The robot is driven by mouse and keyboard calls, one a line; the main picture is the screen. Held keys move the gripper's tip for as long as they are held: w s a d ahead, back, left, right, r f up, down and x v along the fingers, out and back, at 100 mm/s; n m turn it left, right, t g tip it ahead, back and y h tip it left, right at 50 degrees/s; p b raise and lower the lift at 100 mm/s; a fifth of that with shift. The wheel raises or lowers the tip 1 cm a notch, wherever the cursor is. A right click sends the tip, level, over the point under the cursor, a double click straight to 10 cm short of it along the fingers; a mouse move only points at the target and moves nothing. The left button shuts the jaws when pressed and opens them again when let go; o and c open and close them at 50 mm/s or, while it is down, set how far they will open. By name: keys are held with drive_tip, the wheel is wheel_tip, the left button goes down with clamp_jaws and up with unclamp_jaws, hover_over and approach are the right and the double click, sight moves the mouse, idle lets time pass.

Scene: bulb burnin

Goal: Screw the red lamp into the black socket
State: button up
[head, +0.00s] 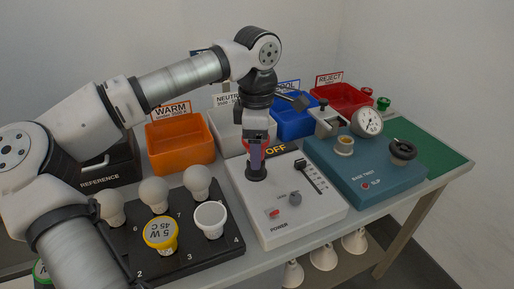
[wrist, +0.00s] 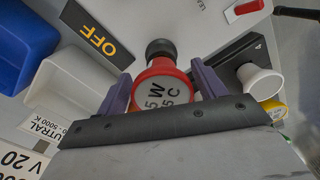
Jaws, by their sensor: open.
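The red lamp (wrist: 163,88) shows in the wrist view as a red-rimmed cup with a grey printed face. It stands at the black socket (wrist: 160,47), in line with it; how far it is seated I cannot tell. In the head view the black socket (head: 256,175) is on the white power box, and my gripper's fingers hide most of the lamp. My gripper (head: 257,155) is above the socket, pointing down. In the wrist view its two purple fingers (wrist: 163,84) are open on either side of the lamp, with a slight gap visible.
The white power box (head: 310,213) has an OFF sign, a slider and knobs. A black tray (head: 185,257) with white bulbs, a yellow lamp (head: 160,234) and a white cup-shaped lamp (head: 210,219) is left. A blue twist tester (head: 375,185) is right. Coloured bins stand behind.

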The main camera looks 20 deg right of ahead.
drive_tip(key=n, duration=0.2)
drive_tip(key=n+b, duration=0.1)
drive_tip(key=n, duration=0.2)
drive_tip(key=shift+w+f+n, duration=0.1)
drive_tip(key=shift+w+n, duration=0.1)
drive_tip(key=shift+n, duration=0.1)
drive_tip(key=n+b, duration=0.1)
drive_tip(key=n, duration=0.3)
drive_tip(key=shift+d+n, duration=0.1)
drive_tip(key=shift+n, duration=0.2)
